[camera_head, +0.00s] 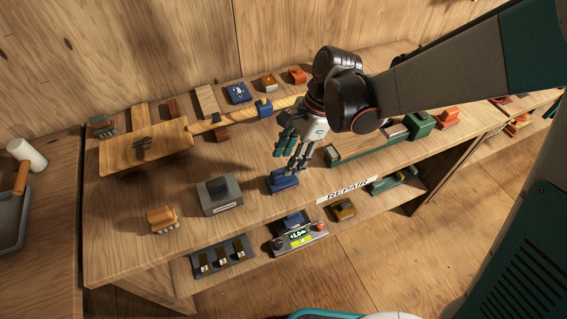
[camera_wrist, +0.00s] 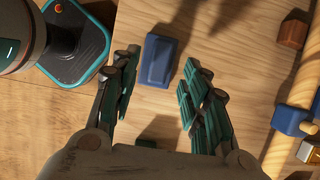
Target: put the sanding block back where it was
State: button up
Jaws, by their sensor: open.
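A small blue block (camera_head: 282,182) lies on the wooden bench top near its front edge, left of the REPAIR label. I take it to be the sanding block, though no marking confirms this. My gripper (camera_head: 289,150) points down just above it. In the wrist view the blue block (camera_wrist: 159,61) shows ahead of and between the spread fingers of my gripper (camera_wrist: 158,92). The fingers are open, with bare wood visible between them, and do not appear to touch the block.
A grey block with a dark top (camera_head: 221,197) and an orange-brown brush-like piece (camera_head: 162,218) stand to the left. A wooden paddle (camera_head: 145,148) and a pole (camera_head: 245,112) lie behind. A green box (camera_head: 420,124) is right. The lower shelf holds a digital scale (camera_head: 300,237).

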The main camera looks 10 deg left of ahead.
jog(key=p+v, duration=0.1)
jog(key=v, duration=0.5)
jog(key=shift+r+p, duration=0.35)
jog(key=shift+r, duration=0.05)
jog(key=shift+d, duration=0.15)
